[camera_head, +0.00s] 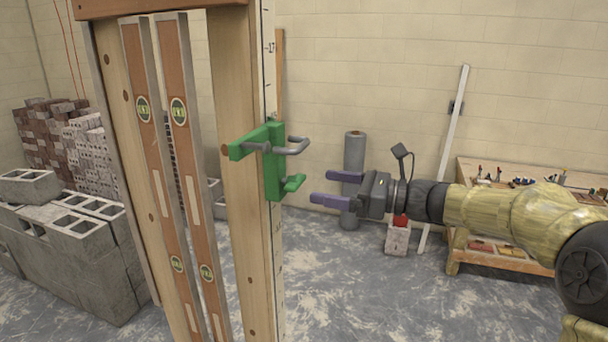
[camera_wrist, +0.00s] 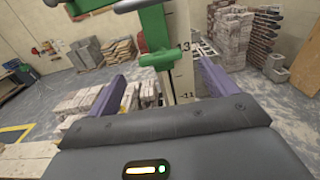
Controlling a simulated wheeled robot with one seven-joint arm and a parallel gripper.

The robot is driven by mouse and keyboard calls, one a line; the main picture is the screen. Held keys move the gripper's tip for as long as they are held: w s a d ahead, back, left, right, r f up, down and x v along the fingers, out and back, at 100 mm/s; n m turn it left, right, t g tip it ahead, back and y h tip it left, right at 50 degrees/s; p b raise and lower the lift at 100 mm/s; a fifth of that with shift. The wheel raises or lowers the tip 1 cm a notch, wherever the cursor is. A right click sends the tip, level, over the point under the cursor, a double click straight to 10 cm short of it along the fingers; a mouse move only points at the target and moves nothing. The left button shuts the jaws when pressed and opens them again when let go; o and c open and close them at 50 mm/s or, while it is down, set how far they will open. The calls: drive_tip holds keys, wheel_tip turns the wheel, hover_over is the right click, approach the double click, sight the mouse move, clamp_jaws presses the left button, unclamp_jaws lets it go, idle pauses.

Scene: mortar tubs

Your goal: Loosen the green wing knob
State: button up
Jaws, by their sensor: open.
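The green wing knob (camera_head: 294,183) sticks out from the lower end of a green bracket (camera_head: 272,160) clamped on an upright wooden post (camera_head: 240,200). My gripper (camera_head: 332,187) has two purple fingers, open and empty, pointing left at the knob with a small gap between. In the wrist view the green knob (camera_wrist: 161,58) is ahead, between and beyond the two finger tips, with the bracket (camera_wrist: 154,27) rising above it. Nothing hides the knob in either view.
A measuring scale runs down the post beside the bracket. Two spirit levels (camera_head: 180,120) stand in the wooden frame. Concrete blocks (camera_head: 75,240) lie at left. A grey roll (camera_head: 354,160) and a workbench (camera_head: 500,240) stand behind my arm.

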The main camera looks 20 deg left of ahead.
sight(302, 182)
drive_tip(key=a, duration=0.2)
drive_tip(key=a+p, duration=0.1)
drive_tip(key=a, duration=0.1)
drive_tip(key=a+p, duration=0.1)
drive_tip(key=a, duration=0.1)
drive_tip(key=shift+w, duration=0.25)
drive_tip(key=c, duration=1)
